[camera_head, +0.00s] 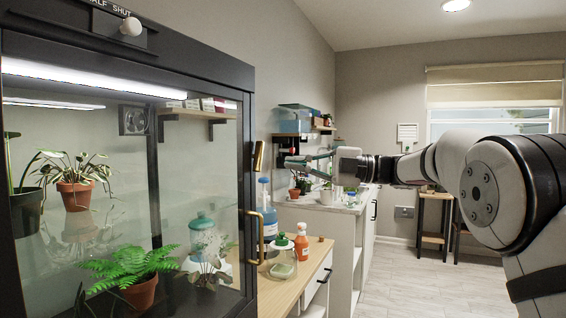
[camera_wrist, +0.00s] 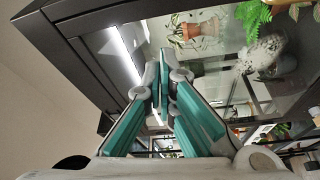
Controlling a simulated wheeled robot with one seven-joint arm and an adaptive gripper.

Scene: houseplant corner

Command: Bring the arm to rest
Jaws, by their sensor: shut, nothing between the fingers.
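My arm reaches in from the right in the head view, with my gripper (camera_head: 287,161) at its far left end, in front of the counter area and to the right of the glass cabinet. The wrist view shows my gripper (camera_wrist: 160,90) with its teal-padded fingers drawn together at the tips. It is shut and empty. The cabinet's dark frame (camera_wrist: 100,50) and glass front lie beyond the fingers in that view. I cannot tell the exact gap between the fingertips and the cabinet.
A glass plant cabinet (camera_head: 226,70) with a brass handle (camera_head: 253,225) fills the left. Bottles, including a blue one (camera_head: 268,222) and an orange one (camera_head: 302,243), and a glass jar (camera_head: 281,262) stand on a wooden counter (camera_head: 312,266). Open floor (camera_head: 420,285) lies on the right.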

